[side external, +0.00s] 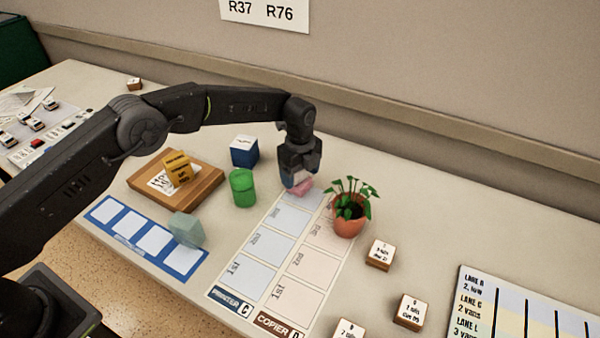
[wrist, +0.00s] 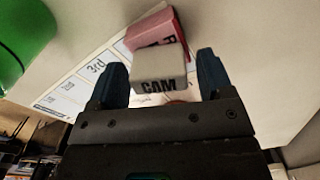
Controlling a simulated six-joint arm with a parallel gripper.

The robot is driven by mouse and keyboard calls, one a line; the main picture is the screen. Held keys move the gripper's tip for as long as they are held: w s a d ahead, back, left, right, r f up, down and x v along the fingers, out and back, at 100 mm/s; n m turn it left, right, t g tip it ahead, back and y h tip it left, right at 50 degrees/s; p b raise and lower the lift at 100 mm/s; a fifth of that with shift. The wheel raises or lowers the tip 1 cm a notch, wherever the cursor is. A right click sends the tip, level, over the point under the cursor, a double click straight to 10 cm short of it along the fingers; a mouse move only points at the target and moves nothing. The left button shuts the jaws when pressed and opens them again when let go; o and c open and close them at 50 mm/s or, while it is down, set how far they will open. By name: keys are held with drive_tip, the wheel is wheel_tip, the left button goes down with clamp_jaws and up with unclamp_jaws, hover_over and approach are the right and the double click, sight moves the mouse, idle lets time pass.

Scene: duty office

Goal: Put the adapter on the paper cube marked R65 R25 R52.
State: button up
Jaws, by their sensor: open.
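My gripper (wrist: 160,85) is open, its fingers on either side of a pale grey-white block marked CAM (wrist: 158,68). In the side view my gripper (side external: 298,172) is low over the far end of the printed lane sheet (side external: 232,291). A pink block (wrist: 152,28) with partly visible dark lettering lies just beyond the CAM block; it also shows beneath my gripper in the side view (side external: 303,187). I cannot read R65 R25 R52 on any block, nor tell for sure which thing is the adapter.
A green cylinder (side external: 242,188) and a blue white-topped cube (side external: 244,151) stand left of my gripper. A potted plant (side external: 349,216) stands close right. A wooden tray (side external: 207,190) bears a yellow piece (side external: 177,168). A pale green block (side external: 186,229) sits by the blue strip (side external: 105,213).

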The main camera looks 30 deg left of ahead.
wheel_tip(320, 180, up, 12)
idle(0.4)
drive_tip(key=s+a+r+n+t, duration=0.1)
drive_tip(key=s+a+r+n, duration=0.4)
drive_tip(key=s+r, duration=0.3)
drive_tip(key=s+a+r+n+t, duration=0.2)
drive_tip(key=s+a+r+n, duration=0.3)
drive_tip(key=r, duration=0.5)
drive_tip(key=s+a+f+n+t, duration=0.1)
drive_tip(key=s+n, duration=0.5)
drive_tip(key=s, duration=0.6)
drive_tip(key=s+a+f+n+t, duration=0.1)
drive_tip(key=s+a+f+n, duration=0.2)
drive_tip(key=s, duration=0.9)
drive_tip(key=a+n, duration=0.1)
drive_tip(key=n, duration=0.2)
drive_tip(key=shift+s+a+t, duration=0.2)
drive_tip(key=shift+a+t, duration=0.1)
drive_tip(key=shift+a, duration=0.05)
